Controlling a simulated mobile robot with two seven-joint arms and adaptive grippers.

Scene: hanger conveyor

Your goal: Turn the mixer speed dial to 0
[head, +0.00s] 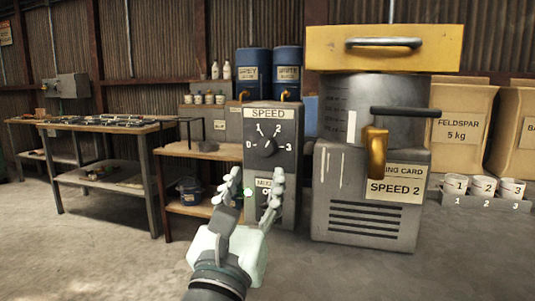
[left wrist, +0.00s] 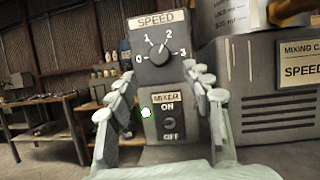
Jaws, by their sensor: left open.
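The mixer speed dial (head: 267,146) is a dark round knob on a grey control box (head: 288,177) under a SPEED label, with marks 0 to 3. In the left wrist view the dial (left wrist: 159,55) has its white pointer turned up and right, toward 2. My left gripper (head: 250,185) is open and empty, in front of the lower part of the box. Its fingers point up, below the dial and apart from it. In the left wrist view the fingers (left wrist: 155,88) frame the box from both sides. My right gripper is not in view.
A MIXER ON/OFF switch (left wrist: 169,122) sits below the dial. The large mixer (head: 370,195) with a yellow top (head: 382,60) stands right of the box and carries a SPEED 2 card (head: 394,188). A wooden bench (head: 200,150) is at left. The floor in front is clear.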

